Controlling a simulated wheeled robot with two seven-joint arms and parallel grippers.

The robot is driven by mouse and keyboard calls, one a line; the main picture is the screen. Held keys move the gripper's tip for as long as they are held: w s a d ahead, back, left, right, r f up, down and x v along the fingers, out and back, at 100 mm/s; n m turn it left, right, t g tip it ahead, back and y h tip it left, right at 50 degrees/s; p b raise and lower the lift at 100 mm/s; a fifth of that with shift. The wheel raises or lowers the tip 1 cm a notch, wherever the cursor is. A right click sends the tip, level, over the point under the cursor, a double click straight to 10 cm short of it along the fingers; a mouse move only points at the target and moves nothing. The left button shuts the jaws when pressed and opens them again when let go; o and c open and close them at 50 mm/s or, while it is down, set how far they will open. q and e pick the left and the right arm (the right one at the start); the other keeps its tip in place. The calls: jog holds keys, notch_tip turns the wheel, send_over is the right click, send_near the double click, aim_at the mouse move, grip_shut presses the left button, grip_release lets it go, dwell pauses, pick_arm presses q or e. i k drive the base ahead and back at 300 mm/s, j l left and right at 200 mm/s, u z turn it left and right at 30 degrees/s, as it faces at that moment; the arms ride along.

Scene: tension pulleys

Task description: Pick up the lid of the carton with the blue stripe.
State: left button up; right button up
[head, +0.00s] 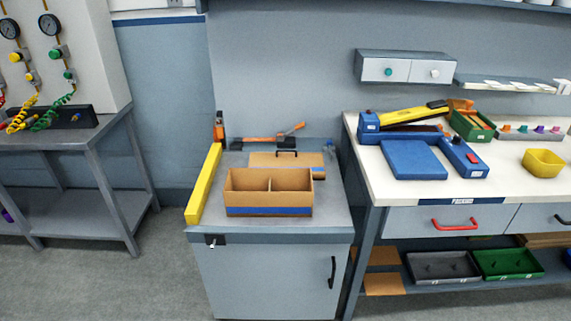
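The open cardboard carton with the blue stripe (268,194) stands upright on the grey cabinet in the middle of the head view. It has a divider and two compartments, which look empty. The carton's back edge hides part of the lid's front. Neither of my grippers is in view.
A yellow bar (204,185) runs along the left edge of the grey cabinet top (330,213). An orange-and-black tool (270,139) lies at the back. Open floor (165,245) lies left of the cabinet.

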aim_at(315, 162)
jog(key=i+l+z, duration=0.25)
jog(key=i, duration=0.35)
jog(key=i+z, duration=0.25)
jog(key=i, duration=0.35)
